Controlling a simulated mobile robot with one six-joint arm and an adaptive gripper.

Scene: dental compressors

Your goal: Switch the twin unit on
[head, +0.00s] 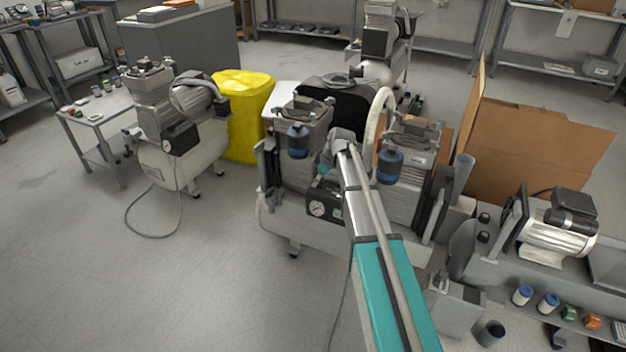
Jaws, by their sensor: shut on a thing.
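The twin unit (281,220) stands in the middle of the head view. It has two grey motor heads with blue-capped canisters on a pale tank. Its black switch box (325,201) with a round gauge (317,208) sits at the front between the heads. My arm reaches in from the lower right, and my gripper (325,178) is just above this box. It is small in the view and partly hidden by my wrist. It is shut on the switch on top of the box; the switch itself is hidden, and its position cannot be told.
A single-head compressor (181,145) stands at the left, its cable on the floor. An open cardboard box (540,137) and a bench with a motor (556,230) are at the right. The floor at front left is clear.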

